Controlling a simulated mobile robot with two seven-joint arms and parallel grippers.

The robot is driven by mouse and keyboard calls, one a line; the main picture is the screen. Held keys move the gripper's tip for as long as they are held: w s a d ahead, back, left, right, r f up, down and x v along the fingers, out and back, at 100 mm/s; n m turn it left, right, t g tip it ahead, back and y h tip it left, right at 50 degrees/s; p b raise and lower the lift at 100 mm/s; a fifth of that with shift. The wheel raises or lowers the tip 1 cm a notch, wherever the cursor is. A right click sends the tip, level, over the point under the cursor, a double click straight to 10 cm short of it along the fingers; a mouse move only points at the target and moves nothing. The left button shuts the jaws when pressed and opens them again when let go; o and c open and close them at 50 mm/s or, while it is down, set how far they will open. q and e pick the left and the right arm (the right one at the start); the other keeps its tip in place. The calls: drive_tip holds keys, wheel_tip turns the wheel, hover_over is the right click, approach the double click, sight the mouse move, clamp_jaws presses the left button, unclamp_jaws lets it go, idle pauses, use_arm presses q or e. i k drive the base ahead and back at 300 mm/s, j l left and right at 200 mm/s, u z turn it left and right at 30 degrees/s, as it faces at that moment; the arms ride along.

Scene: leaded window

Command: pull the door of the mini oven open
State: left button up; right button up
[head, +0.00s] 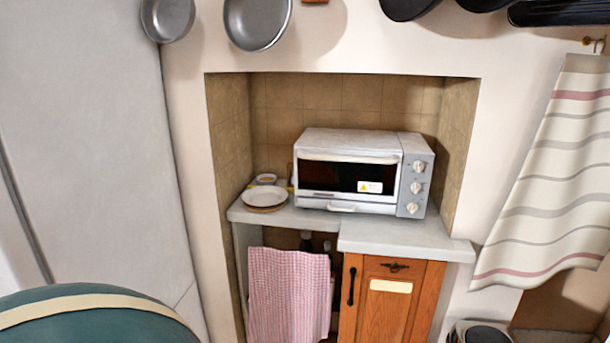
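The mini oven (316,174) is a white box with a dark glass door (335,178) at its front and several knobs on a grey panel at its right. It stands in a tiled niche on a pale counter. The door looks shut, with a pale handle bar (348,157) along its top edge. A small yellow and white label sits on the glass. Neither of my grippers shows in the head view.
White plates (265,197) lie on the counter (400,236) left of the oven. Below are a pink checked cloth (288,295), dark bottles and a wooden cabinet (392,305). Pans (257,20) hang above; a striped cloth (555,185) hangs at right. A green rounded thing (95,318) fills the lower left.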

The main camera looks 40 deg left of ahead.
sight(333, 173)
drive_tip(key=u, duration=1.15)
